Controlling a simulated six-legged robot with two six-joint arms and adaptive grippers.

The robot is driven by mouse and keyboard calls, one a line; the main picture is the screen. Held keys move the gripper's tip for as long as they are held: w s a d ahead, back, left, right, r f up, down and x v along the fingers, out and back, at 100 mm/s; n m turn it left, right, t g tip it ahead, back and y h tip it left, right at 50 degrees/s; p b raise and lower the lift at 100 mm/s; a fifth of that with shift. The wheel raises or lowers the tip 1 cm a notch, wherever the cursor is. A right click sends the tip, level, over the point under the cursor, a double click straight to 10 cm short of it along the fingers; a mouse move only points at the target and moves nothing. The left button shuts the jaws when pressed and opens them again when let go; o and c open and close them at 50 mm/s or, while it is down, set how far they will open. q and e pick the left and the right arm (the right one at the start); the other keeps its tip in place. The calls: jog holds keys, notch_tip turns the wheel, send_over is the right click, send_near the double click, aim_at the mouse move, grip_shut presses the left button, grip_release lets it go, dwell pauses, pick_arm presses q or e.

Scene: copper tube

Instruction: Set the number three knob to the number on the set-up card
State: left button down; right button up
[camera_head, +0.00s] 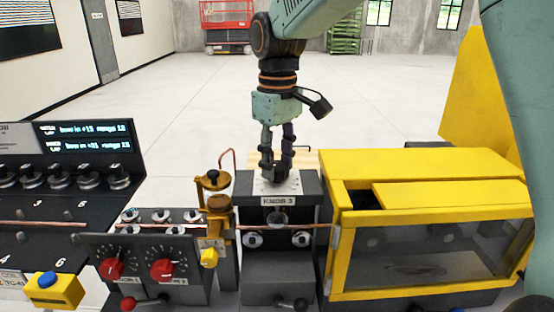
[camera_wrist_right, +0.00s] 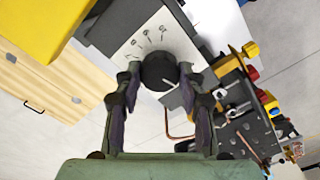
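The number three knob (camera_wrist_right: 158,71) is black and round, with a white mark at its lower right edge. It sits on a pale plate with dark scale marks in the right wrist view. In the head view, its block carries a label (camera_head: 279,201) reading KNOB 3, and the knob is mostly hidden behind my fingers. My right gripper (camera_head: 278,172) points down over this block. In the right wrist view, its fingertips (camera_wrist_right: 159,75) lie against both sides of the knob. No set-up card can be made out for certain. My left gripper is not in view.
A yellow guarded box (camera_head: 430,165) stands close right of the block. A copper tube (camera_head: 50,224) runs along the front of the machine. Two red knobs (camera_head: 162,269) and a brass fixture (camera_head: 213,182) are at left. A screen (camera_head: 90,138) shows small, blurred text.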

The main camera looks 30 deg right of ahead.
aim_at(279, 165)
jog(key=o, duration=0.5)
jog(key=shift+s+d+r, duration=0.1)
jog(key=shift+s, duration=0.1)
jog(key=shift+w, duration=0.15)
jog(key=shift+r, duration=0.3)
notch_tip(279, 165, up, 11)
jog(key=shift+r, duration=0.2)
